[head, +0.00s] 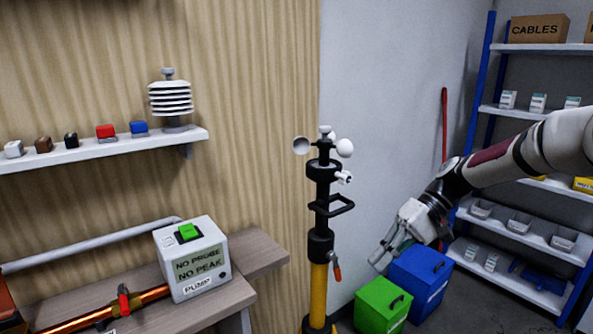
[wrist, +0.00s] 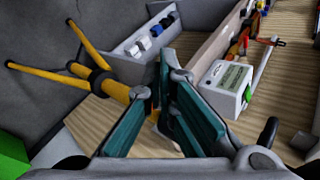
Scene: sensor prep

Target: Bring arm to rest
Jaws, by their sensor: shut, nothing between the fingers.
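My arm reaches in from the right in the head view, with my gripper (head: 380,264) hanging low in front of the blue and green bins as seen from the camera. In the wrist view the teal-padded fingers of my gripper (wrist: 160,118) point away from the camera and hold nothing. The fingers are shut. A pole stand (head: 319,240) with a yellow lower part and black clamps stands to the left of my gripper, apart from it in the head view.
A blue bin (head: 420,285) and a green bin (head: 381,306) stand on the floor near my gripper. A pump box (head: 190,262) sits on the bench at left. A wall shelf (head: 100,152) holds small coloured blocks. A blue-framed rack (head: 530,235) stands at right.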

